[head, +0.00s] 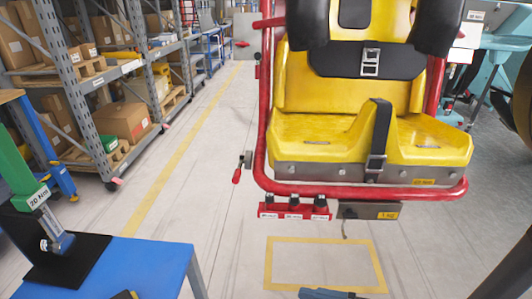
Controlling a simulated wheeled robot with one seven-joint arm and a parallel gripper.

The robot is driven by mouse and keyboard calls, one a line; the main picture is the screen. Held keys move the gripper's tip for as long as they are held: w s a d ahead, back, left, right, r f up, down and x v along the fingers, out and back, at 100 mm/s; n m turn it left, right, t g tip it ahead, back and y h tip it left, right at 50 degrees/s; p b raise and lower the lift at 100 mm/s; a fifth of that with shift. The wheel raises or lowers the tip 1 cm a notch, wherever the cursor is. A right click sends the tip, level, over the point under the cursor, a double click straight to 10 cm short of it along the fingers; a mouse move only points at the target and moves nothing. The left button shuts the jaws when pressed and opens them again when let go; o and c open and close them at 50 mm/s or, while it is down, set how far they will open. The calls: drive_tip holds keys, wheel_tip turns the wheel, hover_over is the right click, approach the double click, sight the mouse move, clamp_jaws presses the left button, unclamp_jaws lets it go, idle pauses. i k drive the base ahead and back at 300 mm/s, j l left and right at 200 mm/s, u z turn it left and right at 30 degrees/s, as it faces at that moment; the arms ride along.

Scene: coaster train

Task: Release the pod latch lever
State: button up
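A small lever with a red grip (237,175) hangs at the left side of the yellow seat pod (310,130), angled down and to the left. It joins a small grey bracket (246,160) beside the red tube frame (262,140). I take this to be the pod latch lever; no label on it is readable. The pod has a yellow double seat with black pads and a buckled belt.
A blue-topped table (150,268) with a green and black tool stand stands at front left. Shelving with boxes (125,120) lines the left. A red holder (294,211) hangs under the pod. A dark blue object (330,294) is cut off at the bottom. Floor left of the lever is clear.

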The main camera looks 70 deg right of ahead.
sight(237, 174)
drive_tip(key=i+l+z, duration=0.1)
drive_tip(key=z, duration=0.35)
drive_tip(key=l+z, duration=0.1)
drive_tip(key=z, duration=0.35)
drive_tip(key=i+l+u, duration=0.3)
drive_tip(key=i+l, duration=0.05)
